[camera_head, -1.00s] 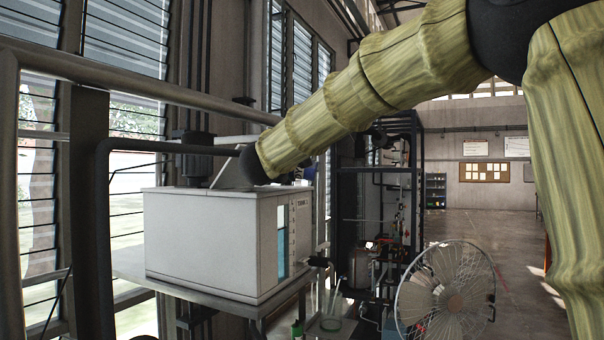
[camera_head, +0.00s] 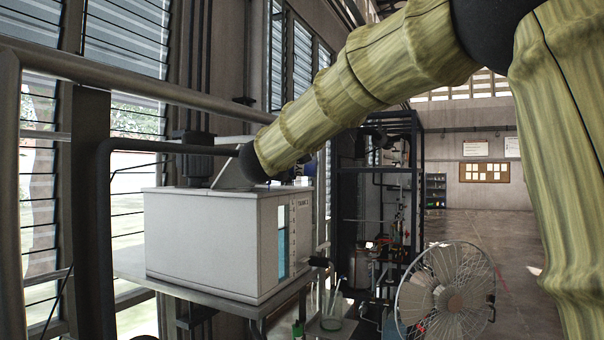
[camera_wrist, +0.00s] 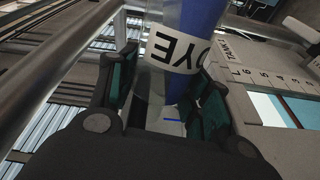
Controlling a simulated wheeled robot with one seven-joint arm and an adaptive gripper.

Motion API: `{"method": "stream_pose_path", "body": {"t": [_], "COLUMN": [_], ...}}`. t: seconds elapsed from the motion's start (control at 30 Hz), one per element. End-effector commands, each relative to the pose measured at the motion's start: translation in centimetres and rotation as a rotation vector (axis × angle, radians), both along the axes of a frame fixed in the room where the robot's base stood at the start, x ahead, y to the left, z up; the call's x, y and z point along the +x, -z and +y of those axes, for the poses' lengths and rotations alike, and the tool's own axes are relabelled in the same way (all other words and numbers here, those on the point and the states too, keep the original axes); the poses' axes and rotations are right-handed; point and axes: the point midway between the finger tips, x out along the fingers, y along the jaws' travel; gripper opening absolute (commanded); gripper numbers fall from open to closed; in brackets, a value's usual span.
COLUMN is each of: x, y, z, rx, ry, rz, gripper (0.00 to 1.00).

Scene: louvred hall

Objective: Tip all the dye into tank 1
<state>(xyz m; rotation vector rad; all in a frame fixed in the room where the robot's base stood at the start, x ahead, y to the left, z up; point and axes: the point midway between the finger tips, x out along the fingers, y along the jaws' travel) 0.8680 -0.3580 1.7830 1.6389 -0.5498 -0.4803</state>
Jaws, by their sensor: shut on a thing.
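Tank 1 (camera_head: 205,240) is a white box with a lid. Its scale strip and blue-filled sight window face right; they also show on the tank's wall in the wrist view (camera_wrist: 253,120). In the wrist view my gripper (camera_wrist: 165,98) is shut around a clear container (camera_wrist: 152,82) with a white DYE label, seen upside down. The container is beside the tank's marked face in that view. My arm hides the gripper and most of the container in the head view.
A wire-guard fan (camera_head: 445,292), a glass jar (camera_head: 331,318) and a dark rack stand to the right.

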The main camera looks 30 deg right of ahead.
Motion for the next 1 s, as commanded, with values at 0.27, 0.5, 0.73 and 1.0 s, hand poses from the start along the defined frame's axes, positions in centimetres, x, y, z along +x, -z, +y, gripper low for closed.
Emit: {"method": "stream_pose_path", "body": {"t": [0.27,0.5,0.73,1.0], "x": [-0.01,0.02,0.04,0.03], "y": [-0.02,-0.16,-0.23,-0.21], "z": [-0.01,0.08,0.05,0.04], "rx": [0.0,-0.018,-0.033,-0.033], "ry": [0.0,-0.001,0.0,0.0], "rz": [0.0,0.011,0.023,0.023], "gripper": [0.17,0.17,0.17,0.17]}}
